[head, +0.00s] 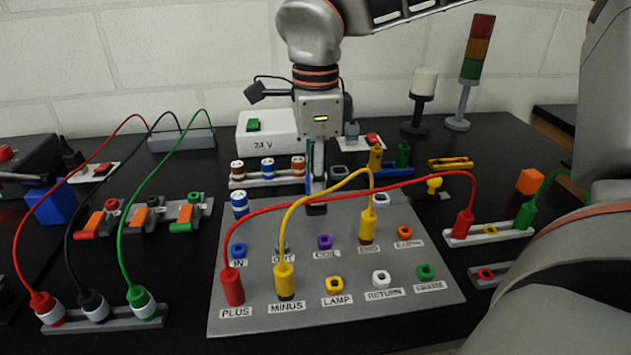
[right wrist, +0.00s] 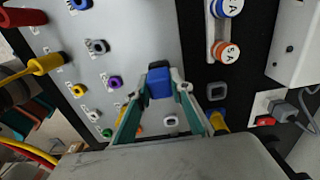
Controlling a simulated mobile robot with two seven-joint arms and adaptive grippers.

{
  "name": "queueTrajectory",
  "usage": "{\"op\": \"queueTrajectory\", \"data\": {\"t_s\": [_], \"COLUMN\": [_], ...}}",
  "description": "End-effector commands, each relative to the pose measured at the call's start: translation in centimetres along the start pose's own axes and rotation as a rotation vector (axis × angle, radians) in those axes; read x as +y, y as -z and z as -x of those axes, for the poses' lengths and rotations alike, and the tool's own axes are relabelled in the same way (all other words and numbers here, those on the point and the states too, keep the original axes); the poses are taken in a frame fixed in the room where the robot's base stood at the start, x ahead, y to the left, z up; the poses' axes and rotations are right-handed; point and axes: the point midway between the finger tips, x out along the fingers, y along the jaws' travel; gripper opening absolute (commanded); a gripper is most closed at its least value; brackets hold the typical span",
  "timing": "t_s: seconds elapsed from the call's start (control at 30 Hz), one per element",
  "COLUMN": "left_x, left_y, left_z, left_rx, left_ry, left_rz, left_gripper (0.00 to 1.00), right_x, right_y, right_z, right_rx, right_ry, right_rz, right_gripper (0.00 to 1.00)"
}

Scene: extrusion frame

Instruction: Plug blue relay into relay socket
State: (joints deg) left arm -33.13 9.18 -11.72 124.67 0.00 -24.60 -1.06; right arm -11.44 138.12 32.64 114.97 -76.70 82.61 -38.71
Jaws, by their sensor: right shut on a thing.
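My right gripper (head: 316,197) reaches straight down over the back part of the grey panel (head: 225,315). In the right wrist view its teal fingers (right wrist: 160,88) are shut on the blue relay (right wrist: 160,84). In the head view the relay is mostly hidden by the gripper. A dark block (head: 316,209), which looks like the relay socket, sits on the panel right under the fingertips. I cannot tell whether the relay touches it or is seated in it. My left gripper is not in view.
A yellow cable (head: 325,192) and a red cable (head: 345,191) arch close in front of the gripper. Several coloured jacks, such as the purple one (head: 324,241), stand on the panel. A fuse rail (head: 268,179) and a white 24 V box (head: 266,131) lie behind.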

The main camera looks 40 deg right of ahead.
Motion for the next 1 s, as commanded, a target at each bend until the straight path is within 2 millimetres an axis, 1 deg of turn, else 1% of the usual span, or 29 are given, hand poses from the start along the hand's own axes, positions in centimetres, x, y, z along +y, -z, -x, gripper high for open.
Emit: {"op": "queueTrajectory", "data": {"t_s": [0.67, 0.7, 0.73, 0.77, 1.0], "left_x": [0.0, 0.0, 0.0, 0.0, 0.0], "left_y": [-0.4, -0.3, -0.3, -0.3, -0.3], "left_z": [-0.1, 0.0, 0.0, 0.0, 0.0], "left_rx": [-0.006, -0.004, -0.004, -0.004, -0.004], "left_ry": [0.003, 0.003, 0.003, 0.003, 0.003], "left_rz": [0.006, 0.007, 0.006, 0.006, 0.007], "left_gripper": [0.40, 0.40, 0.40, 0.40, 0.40], "right_x": [0.0, 0.0, 0.0, 0.0, 0.0], "right_y": [0.0, 0.0, 0.0, 0.0, 0.0], "right_z": [-1.1, -1.1, -1.1, -1.1, -1.1], "right_rx": [0.001, 0.001, 0.000, 0.000, 0.000], "right_ry": [-0.001, -0.001, -0.001, 0.000, -0.001], "right_rz": [0.000, -0.001, 0.000, 0.000, 0.000], "right_gripper": [0.00, 0.29, 0.37, 0.41, 0.41]}}
